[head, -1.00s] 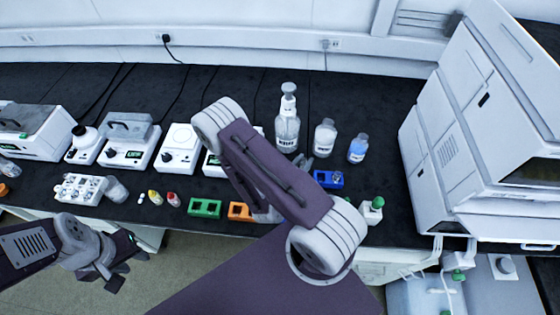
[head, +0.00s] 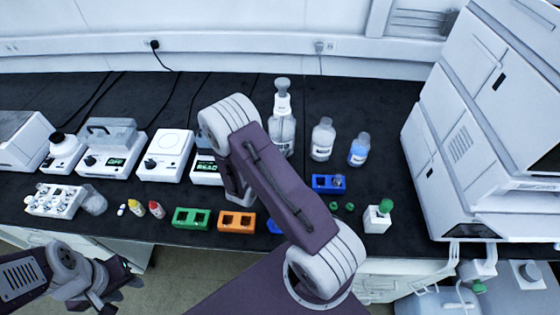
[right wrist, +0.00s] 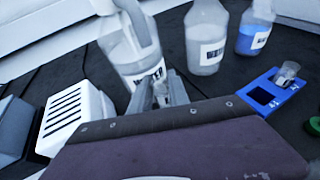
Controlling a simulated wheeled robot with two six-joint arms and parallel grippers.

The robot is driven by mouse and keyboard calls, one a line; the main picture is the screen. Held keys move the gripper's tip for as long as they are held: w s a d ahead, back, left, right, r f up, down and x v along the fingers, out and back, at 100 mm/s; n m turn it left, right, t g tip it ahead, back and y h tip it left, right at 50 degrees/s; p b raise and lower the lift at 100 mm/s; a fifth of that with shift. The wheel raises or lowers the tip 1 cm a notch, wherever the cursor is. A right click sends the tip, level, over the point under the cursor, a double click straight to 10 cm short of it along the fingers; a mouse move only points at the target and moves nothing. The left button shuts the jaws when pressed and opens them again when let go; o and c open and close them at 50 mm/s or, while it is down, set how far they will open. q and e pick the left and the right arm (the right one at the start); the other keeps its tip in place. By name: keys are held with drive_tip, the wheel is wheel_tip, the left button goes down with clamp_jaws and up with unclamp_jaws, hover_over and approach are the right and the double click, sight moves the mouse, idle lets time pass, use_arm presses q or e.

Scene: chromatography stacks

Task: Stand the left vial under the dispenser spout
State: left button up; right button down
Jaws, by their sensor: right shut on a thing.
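The dispenser bottle (head: 283,135) stands on the bench with its pump head on top; it also shows in the right wrist view (right wrist: 125,55), with its spout (right wrist: 138,22) pointing down toward my right gripper. My right gripper (right wrist: 165,92) is shut on a small clear vial (right wrist: 160,93), just in front of the bottle's label. My arm hides this gripper in the head view. The blue rack (head: 320,184) has one vial in its right slot, also seen in the right wrist view (right wrist: 288,73); its left slot is empty. My left gripper (head: 122,287) hangs by the bench's front edge, its jaw state unclear.
A clear bottle (head: 322,140) and a blue-liquid bottle (head: 359,150) stand right of the dispenser. Green (head: 192,218) and orange (head: 237,221) racks sit in front, with green caps (head: 349,206) near the blue rack. A large instrument (head: 455,140) bounds the right.

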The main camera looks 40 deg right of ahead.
wheel_tip(320, 180, down, 4)
drive_tip(key=shift+r, duration=0.15)
drive_tip(key=shift+w+f, duration=0.1)
drive_tip(key=shift+f, duration=0.1)
drive_tip(key=shift+b, duration=0.3)
drive_tip(key=c, duration=1.7)
unclamp_jaws()
drive_tip(key=shift+f, duration=0.15)
drive_tip(key=o, duration=0.4)
drive_tip(key=shift+o, duration=0.2)
